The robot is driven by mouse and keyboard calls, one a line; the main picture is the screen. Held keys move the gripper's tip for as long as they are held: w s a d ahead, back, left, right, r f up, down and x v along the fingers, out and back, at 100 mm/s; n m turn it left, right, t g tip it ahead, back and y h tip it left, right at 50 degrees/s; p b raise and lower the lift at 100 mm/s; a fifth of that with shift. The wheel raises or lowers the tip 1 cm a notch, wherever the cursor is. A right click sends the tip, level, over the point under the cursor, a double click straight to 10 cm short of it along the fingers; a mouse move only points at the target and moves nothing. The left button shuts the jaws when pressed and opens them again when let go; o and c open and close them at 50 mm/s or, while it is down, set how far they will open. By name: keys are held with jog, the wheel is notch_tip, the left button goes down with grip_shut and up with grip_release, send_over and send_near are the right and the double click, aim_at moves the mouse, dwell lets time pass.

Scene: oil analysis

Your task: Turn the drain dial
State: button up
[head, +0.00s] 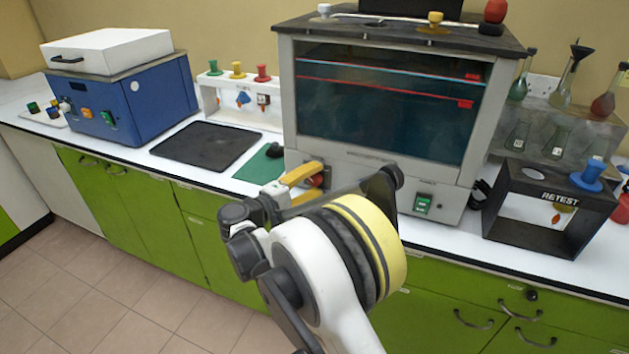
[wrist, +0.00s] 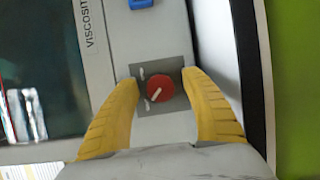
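A red round dial (wrist: 160,88) with a white pointer mark sits on a grey square plate on the front panel of the viscosity bath. The pointer slants from upper right to lower left in the wrist view. White marks lie on the plate beside the dial; I cannot read them. In the head view the dial (head: 317,181) shows partly behind my fingers. My gripper (wrist: 161,76) is open, with one yellow finger on each side of the dial and a visible gap to it. In the head view my gripper (head: 314,183) is at the bath's lower left front.
The grey bath (head: 467,150) has a dark window and a green switch (head: 422,204). A blue part (wrist: 140,3) shows on its panel in the wrist view. A green mat (head: 258,168) and black mat (head: 205,145) lie left. The black RETEST frame (head: 490,220) stands right.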

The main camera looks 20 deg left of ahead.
jog(key=shift+s+a, duration=0.1)
jog(key=v, duration=1.2)
jog(key=w+d+r+m+g+y, duration=0.1)
jog(key=d+r+g, duration=0.15)
jog(key=d, duration=0.65)
jog(key=w+d+r+m+g, duration=0.2)
jog(key=d+r, duration=0.1)
jog(key=d, duration=0.6)
jog(key=w+d+r+m+g+y, duration=0.1)
jog(key=d+r+g, duration=0.1)
jog(key=d, duration=0.7)
jog(key=s+d+m+g+y, duration=0.35)
jog(key=s+d, duration=0.75)
jog(key=d, duration=0.4)
jog(key=s+d+f+m+t+y, duration=0.1)
jog(key=s+d+m, duration=0.1)
jog(key=s, duration=0.4)
jog(key=s+d+f+m+y, duration=0.1)
jog(key=s+d+f+m, duration=0.1)
jog(key=s, duration=0.4)
jog(key=shift+s+m+t, duration=0.35)
jog(key=shift+m+t, duration=0.05)
jog(key=shift+m, duration=0.35)
